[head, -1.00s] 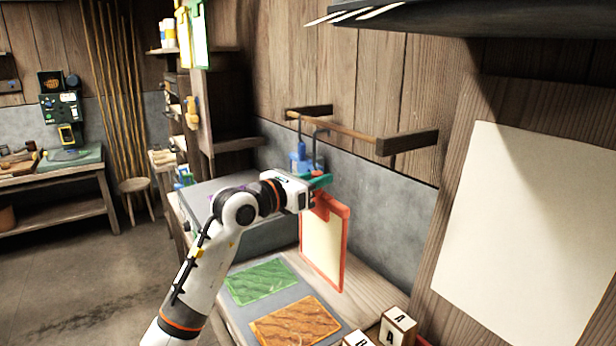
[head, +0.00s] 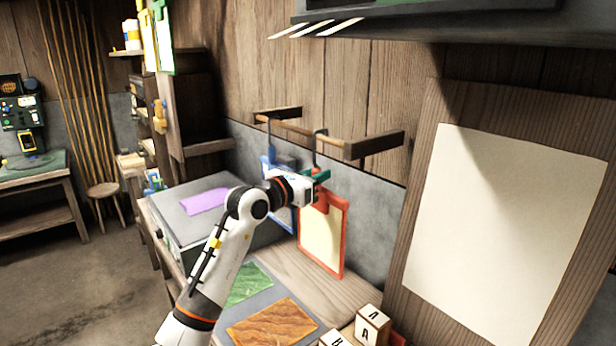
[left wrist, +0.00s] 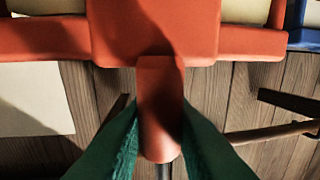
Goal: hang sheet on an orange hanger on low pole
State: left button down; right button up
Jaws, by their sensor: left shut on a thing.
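The orange hanger (head: 345,230) is an orange-red frame around a cream sheet (head: 318,235). My left gripper (head: 317,178), with green fingers, is shut on the neck at its top; the neck (left wrist: 160,105) also shows between the fingers in the left wrist view. The hanger is held upright above the bench. Its dark hook (head: 318,145) reaches up to the height of the low pole (head: 299,130). I cannot tell whether the hook is over the pole or just in front of it. The pole also shows in the left wrist view (left wrist: 275,132). My right gripper is out of view.
A blue hanger (head: 268,168) hangs from the pole's left part, partly behind my arm. Dark brackets (head: 376,145) hold the pole. Below are green (head: 248,284) and brown (head: 273,322) sheets and lettered blocks (head: 371,325). A board with a large pale sheet (head: 500,230) stands right.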

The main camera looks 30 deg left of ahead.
pick_arm(q)
jog(key=shift+w+d+f+b, duration=0.15)
jog(key=shift+w+d+f, duration=0.1)
jog(key=shift+w, duration=0.45)
jog(key=shift+w+d+f+b, duration=0.15)
jog(key=shift+w+d+f, duration=0.15)
jog(key=shift+w, duration=0.45)
jog(key=shift+w+d+f+b, duration=0.15)
jog(key=shift+w+d+f, duration=0.1)
jog(key=shift+w, duration=0.45)
jog(key=c, duration=1.2)
grip_release()
